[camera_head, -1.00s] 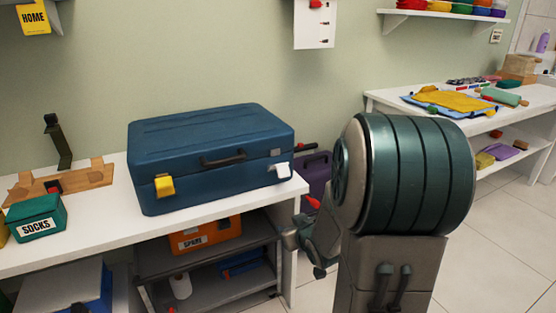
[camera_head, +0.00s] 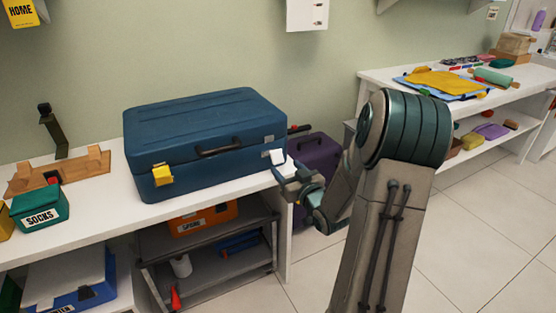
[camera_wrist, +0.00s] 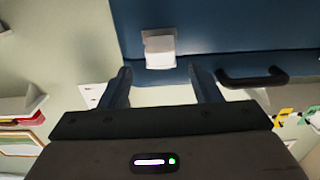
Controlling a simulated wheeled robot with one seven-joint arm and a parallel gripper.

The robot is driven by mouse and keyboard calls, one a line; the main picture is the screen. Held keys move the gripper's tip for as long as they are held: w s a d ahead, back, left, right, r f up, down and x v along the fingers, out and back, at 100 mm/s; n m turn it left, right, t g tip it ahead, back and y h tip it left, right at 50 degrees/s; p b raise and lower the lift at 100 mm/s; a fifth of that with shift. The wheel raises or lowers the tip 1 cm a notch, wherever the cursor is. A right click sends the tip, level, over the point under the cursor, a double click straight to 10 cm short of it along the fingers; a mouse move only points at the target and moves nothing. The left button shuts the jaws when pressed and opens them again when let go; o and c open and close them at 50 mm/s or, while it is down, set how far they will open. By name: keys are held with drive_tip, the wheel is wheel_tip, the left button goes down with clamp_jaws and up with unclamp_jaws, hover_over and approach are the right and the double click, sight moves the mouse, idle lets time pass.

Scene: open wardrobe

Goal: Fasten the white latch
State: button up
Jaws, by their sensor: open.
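The white latch (camera_head: 277,157) is on the front of the blue suitcase (camera_head: 205,115), near its right end. In the wrist view the white latch (camera_wrist: 159,50) is a small white plate on the blue front. My gripper (camera_head: 284,173) is just in front of and below the latch in the head view and hides part of the area. In the wrist view my gripper (camera_wrist: 163,77) is open and empty, its fingers to either side of the latch's line, apart from it. I cannot tell whether the latch is fastened.
A yellow latch (camera_head: 162,175) and dark handle (camera_head: 219,150) are on the suitcase front; the handle (camera_wrist: 253,78) is near one finger in the wrist view. The white table (camera_head: 100,230) holds a green SOCKS box (camera_head: 40,206). A purple case (camera_head: 316,165) stands right of the table.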

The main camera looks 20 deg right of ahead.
sight(279, 160)
drive_tip(key=w, duration=0.6)
drive_tip(key=shift+w+a, duration=0.15)
drive_tip(key=shift+w, duration=0.25)
drive_tip(key=c, duration=0.9)
